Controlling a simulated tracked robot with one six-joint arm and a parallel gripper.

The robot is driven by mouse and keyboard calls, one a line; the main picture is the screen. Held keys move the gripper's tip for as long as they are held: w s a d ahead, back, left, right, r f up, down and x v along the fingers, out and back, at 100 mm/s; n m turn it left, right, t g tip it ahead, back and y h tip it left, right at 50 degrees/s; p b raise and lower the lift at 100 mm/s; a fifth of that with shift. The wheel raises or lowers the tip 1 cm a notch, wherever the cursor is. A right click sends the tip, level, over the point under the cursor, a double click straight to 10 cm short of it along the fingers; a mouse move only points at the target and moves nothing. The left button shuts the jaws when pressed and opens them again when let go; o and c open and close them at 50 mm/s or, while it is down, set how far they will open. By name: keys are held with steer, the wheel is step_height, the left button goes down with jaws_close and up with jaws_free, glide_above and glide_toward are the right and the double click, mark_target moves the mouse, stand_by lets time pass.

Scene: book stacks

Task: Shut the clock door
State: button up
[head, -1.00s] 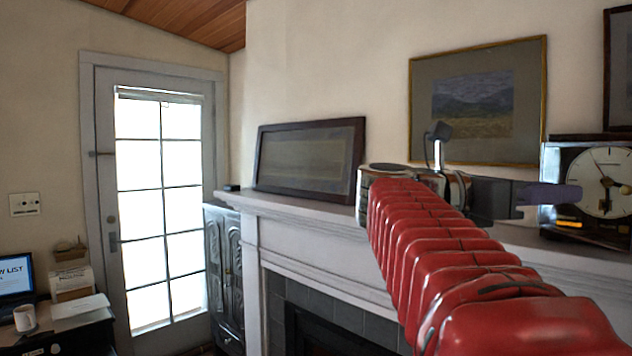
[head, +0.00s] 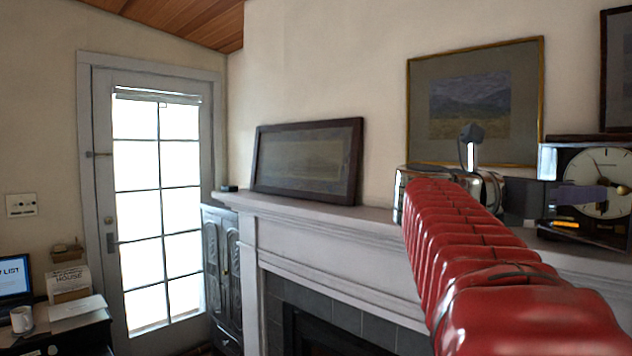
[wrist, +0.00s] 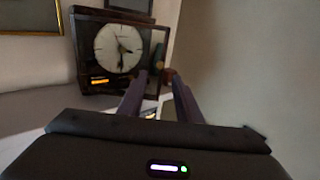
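The clock (head: 575,218) stands on the mantel at the right edge of the head view, dark-cased with a white round face. It also shows in the wrist view (wrist: 86,60), upper left of centre. A dark, see-through panel (wrist: 152,50), which looks like the clock door, stands at the right of the face in the wrist view; its exact angle is hard to tell. My gripper (wrist: 154,77) is open, with its two purple fingers apart and empty, pointing toward the clock's right side. In the head view a finger (head: 585,194) overlaps the clock face. Contact cannot be told.
The mantel (head: 310,211) runs under the clock. A leaning dark-framed picture (head: 310,160) stands on it to the left. A gold-framed picture (head: 475,100) hangs on the wall behind my arm. The mantel between leaning picture and arm is clear.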

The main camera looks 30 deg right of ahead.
mark_target(621, 190)
steer(key=shift+x, duration=4.15)
steer(key=shift+c, duration=0.6)
jaws_close()
